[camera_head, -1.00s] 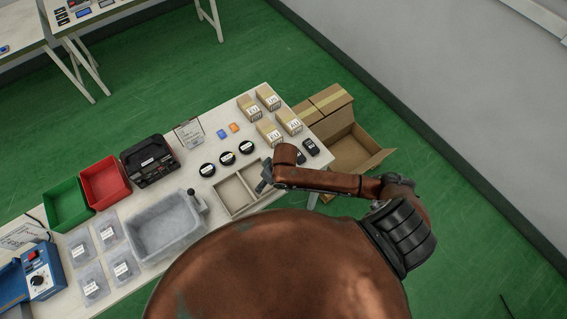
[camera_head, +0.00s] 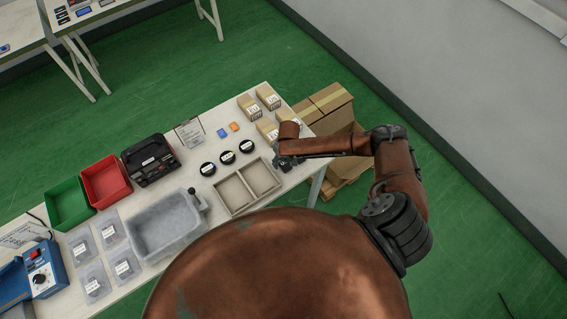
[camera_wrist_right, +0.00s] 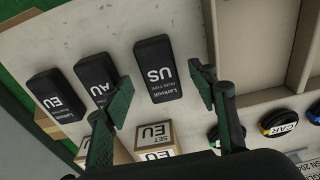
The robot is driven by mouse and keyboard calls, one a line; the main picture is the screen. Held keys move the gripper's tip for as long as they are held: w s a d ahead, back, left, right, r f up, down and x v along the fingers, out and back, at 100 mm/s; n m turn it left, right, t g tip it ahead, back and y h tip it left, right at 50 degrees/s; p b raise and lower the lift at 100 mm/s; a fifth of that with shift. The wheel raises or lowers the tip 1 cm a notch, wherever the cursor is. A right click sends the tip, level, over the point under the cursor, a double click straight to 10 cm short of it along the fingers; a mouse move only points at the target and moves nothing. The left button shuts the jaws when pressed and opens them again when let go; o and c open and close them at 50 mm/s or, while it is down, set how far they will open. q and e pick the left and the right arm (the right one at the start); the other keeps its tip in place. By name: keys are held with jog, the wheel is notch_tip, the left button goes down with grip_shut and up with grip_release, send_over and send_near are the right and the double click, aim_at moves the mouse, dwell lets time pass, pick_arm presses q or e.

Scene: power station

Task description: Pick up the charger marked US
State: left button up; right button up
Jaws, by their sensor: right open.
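The black charger marked US (camera_wrist_right: 157,66) lies on the white table in the right wrist view, its label upside down. My right gripper (camera_wrist_right: 162,95) is open, its two green-black fingers on either side of the charger's near end in that view. I cannot tell whether they touch it. A charger marked AU (camera_wrist_right: 97,80) lies just left of it, and one marked EU (camera_wrist_right: 54,95) farther left. In the head view my right gripper (camera_head: 284,162) is over the table's right end, and the arm hides the chargers. My left gripper is not in view.
A divided beige tray (camera_head: 237,193) stands beside the gripper. Small cardboard boxes (camera_head: 268,97) stand behind, with round black items (camera_head: 227,158) to the left. A grey bin (camera_head: 165,225) stands farther left.

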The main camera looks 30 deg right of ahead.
jog(key=shift+w+f, duration=0.1)
jog(key=shift+f, duration=0.5)
jog(key=shift+c, duration=0.5)
jog(key=c, duration=1.3)
